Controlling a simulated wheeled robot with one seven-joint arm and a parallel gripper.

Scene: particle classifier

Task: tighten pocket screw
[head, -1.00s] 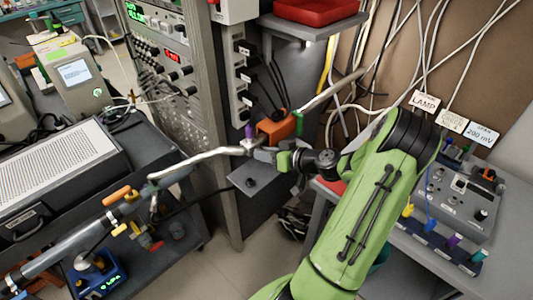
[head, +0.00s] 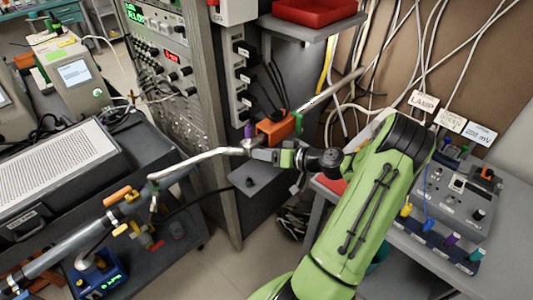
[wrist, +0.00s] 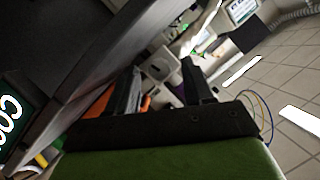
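My gripper (head: 256,153) is at the pipe assembly in the middle of the head view, just below a purple knob (head: 249,131) and an orange block (head: 276,129). In the wrist view its two dark fingers stand apart (wrist: 160,72), with a pale block (wrist: 158,66) showing between and beyond them. I cannot tell which part is the pocket screw, or whether the fingers touch anything.
A bent silver pipe (head: 198,160) runs left from the gripper over a black cart. A grey instrument rack (head: 180,110) stands behind. A shelf with a red tray (head: 312,11) is above. A control box (head: 458,200) is at right. Cables hang behind the arm.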

